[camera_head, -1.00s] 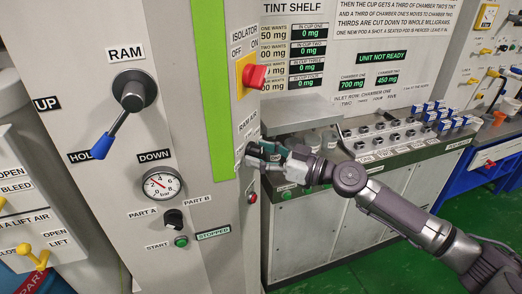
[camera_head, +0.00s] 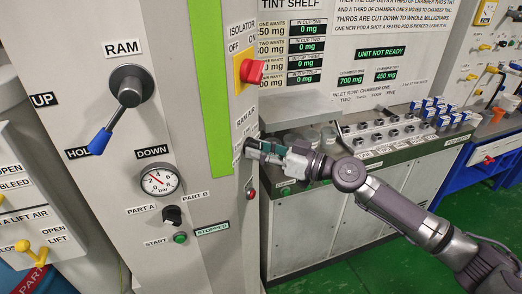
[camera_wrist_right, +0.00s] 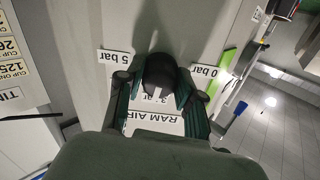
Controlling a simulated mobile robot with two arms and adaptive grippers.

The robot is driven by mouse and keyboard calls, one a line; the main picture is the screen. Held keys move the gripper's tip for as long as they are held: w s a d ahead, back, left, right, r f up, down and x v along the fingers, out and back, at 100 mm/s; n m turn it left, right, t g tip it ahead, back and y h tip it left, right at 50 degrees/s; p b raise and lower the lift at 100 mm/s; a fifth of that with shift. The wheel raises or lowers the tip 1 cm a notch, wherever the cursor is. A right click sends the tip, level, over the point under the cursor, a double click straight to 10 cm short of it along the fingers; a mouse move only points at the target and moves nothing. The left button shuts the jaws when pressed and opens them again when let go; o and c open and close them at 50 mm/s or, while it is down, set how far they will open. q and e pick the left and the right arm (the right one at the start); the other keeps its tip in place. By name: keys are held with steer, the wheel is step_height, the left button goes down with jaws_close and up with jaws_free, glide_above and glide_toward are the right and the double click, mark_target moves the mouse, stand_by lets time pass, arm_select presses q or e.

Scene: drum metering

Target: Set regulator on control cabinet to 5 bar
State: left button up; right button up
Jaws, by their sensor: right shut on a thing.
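The regulator knob (camera_wrist_right: 160,74) is dark and round with a white pointer mark, on the grey cabinet face in the right wrist view. Upside-down labels surround it: 5 bar (camera_wrist_right: 114,61) on the left, 0 bar (camera_wrist_right: 205,71) on the right, and a partly hidden one below. A RAM AIR label (camera_wrist_right: 166,124) shows between the fingers. My right gripper (camera_head: 264,151) is shut on the knob, its fingers (camera_wrist_right: 160,92) on either side. Exactly where the pointer aims is hard to tell. My left gripper is not in view.
The cabinet front has a ram lever (camera_head: 128,92), a pressure gauge (camera_head: 160,181) and a part selector (camera_head: 172,214). A red isolator switch (camera_head: 251,71) sits above my right gripper. A counter (camera_head: 400,150) with several small knobs stands behind my arm.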

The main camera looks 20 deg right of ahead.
steer(key=m, duration=0.4)
steer(key=shift+r, duration=0.15)
steer(key=m, duration=0.5)
steer(key=shift+r+p, duration=0.15)
steer(key=shift+p, duration=0.15)
steer(key=m+p, duration=0.2)
steer(key=m, duration=0.2)
steer(key=shift+r+m, duration=0.1)
steer(key=shift+m, duration=0.2)
steer(key=m+p, duration=0.2)
steer(key=m, duration=0.2)
steer(key=shift+m, duration=0.3)
steer(key=o, duration=0.9)
steer(key=shift+o, duration=1.2)
steer(key=shift+a, duration=0.1)
steer(key=shift+w+a, duration=0.1)
steer(key=shift+f, duration=0.2)
